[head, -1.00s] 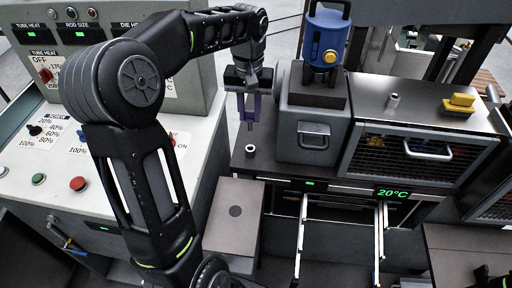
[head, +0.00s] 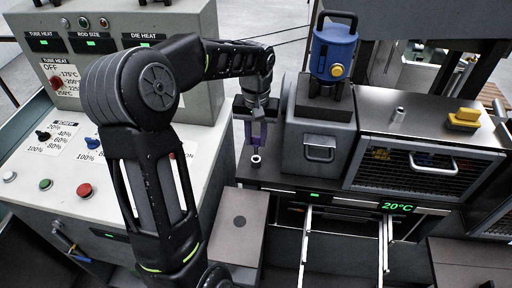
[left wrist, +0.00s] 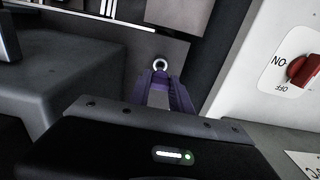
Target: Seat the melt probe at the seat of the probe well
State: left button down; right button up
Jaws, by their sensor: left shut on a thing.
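My left gripper (head: 257,143) has purple fingers and points down at the left end of the machine's dark deck. It is shut on a thin thing that I take to be the melt probe, mostly hidden between the fingers. A small pale ring with a dark hole (head: 256,161), seemingly the mouth of the probe well, shows just below the fingertips. The ring also shows in the left wrist view (left wrist: 160,63), just beyond the purple fingers (left wrist: 165,92). I cannot tell whether the probe's tip touches or enters it. Only a dark sliver, possibly my right gripper, shows at the bottom right.
A grey block with a blue motor (head: 333,48) stands close to the right of my left gripper. The control cabinet (head: 115,170) with knobs and buttons is at the left. A mesh-front cover (head: 425,165) and a yellow handle (head: 463,119) are farther right.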

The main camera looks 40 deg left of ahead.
aim_at(255, 136)
pick_arm(q)
notch_tip(255, 136, down, 4)
jog(key=shift+f+p, duration=0.1)
jog(key=shift+p, duration=0.35)
jog(key=shift+f, duration=0.1)
jog(key=shift+f, duration=0.1)
jog(key=shift+f+b, duration=0.15)
jog(key=shift+b, duration=0.15)
jog(key=c, duration=1.2)
grip_release()
jog(key=shift+o, duration=0.2)
notch_tip(255, 136, up, 7)
jog(key=shift+a+f+b, duration=0.15)
jog(key=shift+f+b, duration=0.05)
jog(key=shift+b, duration=0.4)
jog(key=shift+r, duration=0.7)
